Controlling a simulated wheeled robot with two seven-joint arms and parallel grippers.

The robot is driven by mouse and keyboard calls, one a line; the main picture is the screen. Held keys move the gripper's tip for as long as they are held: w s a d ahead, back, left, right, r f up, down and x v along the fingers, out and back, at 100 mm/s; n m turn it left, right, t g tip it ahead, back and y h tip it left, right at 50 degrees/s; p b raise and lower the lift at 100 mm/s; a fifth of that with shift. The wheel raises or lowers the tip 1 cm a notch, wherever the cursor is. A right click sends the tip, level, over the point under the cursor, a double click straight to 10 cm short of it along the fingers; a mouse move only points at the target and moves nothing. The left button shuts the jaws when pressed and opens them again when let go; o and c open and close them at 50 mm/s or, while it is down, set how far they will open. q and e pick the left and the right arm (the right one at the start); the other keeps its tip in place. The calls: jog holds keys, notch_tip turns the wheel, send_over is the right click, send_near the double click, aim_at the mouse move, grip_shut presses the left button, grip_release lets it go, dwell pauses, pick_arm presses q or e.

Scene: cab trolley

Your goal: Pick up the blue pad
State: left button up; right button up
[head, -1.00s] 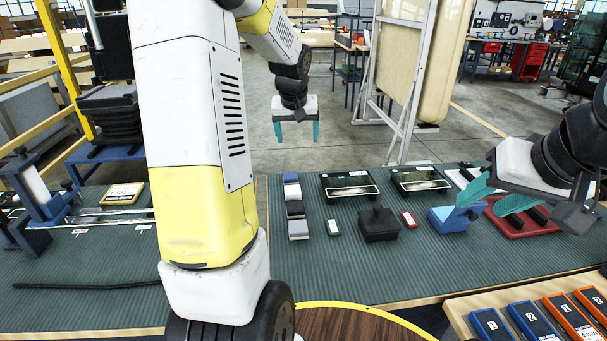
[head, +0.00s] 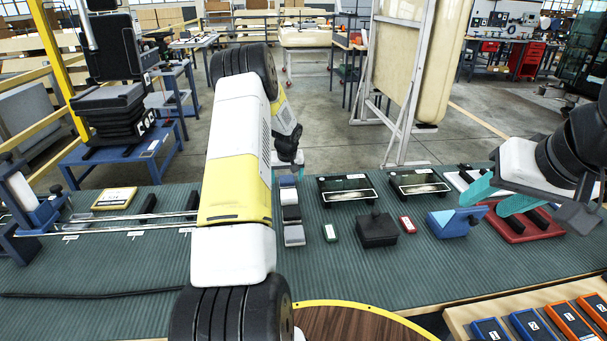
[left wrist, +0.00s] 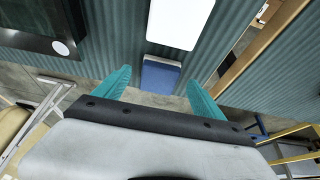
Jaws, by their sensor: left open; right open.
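The blue pad (head: 288,181) lies at the far end of a row of small pads near the back edge of the table. In the left wrist view the blue pad (left wrist: 161,75) shows between the two teal fingers, beyond their tips. My left gripper (left wrist: 157,82) is open and empty. In the head view its fingers are mostly hidden behind my left arm, close to the blue pad. A white pad (head: 290,196) lies just in front of the blue pad. My right gripper (head: 481,207) is open and empty above the right part of the table.
A dark pad (head: 291,213) and a grey pad (head: 294,236) continue the row. The front middle of the table is clear.

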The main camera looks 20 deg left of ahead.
aim_at(287, 181)
pick_arm(q)
jog(key=shift+x, duration=1.1)
jog(key=c, duration=1.5)
jog(key=shift+r, duration=0.15)
notch_tip(287, 181, up, 10)
jog(key=shift+f, duration=0.1)
